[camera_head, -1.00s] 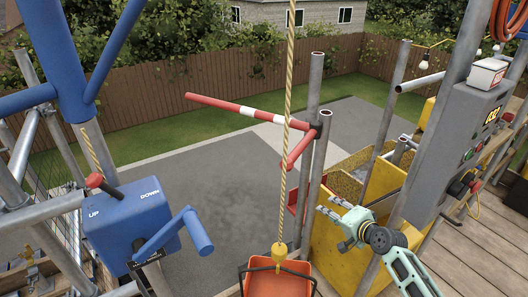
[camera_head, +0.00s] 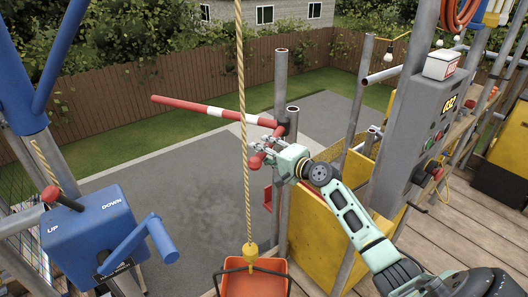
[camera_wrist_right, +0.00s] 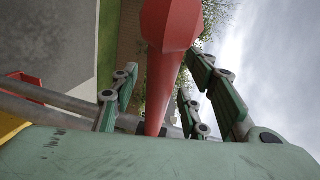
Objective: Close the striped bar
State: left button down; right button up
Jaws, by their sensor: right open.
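The striped bar (camera_head: 193,109), red with white bands, sticks out to the left from a grey post (camera_head: 281,90) in the head view. A short red handle end (camera_head: 257,160) of it shows beside my right gripper (camera_head: 257,148). My right gripper is open, its fingers around or right beside the red handle. In the right wrist view the red handle (camera_wrist_right: 168,50) passes between the open fingers (camera_wrist_right: 160,105) of my right gripper. I cannot tell whether they touch it. My left gripper is not in view.
A yellow rope (camera_head: 241,120) hangs close left of my right gripper, with an orange bucket (camera_head: 252,283) below. A blue UP/DOWN control box (camera_head: 90,230) stands at left. A yellow bin (camera_head: 318,235) and a grey control panel (camera_head: 405,140) stand at right.

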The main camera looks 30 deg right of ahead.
grip_shut()
dwell(0.5)
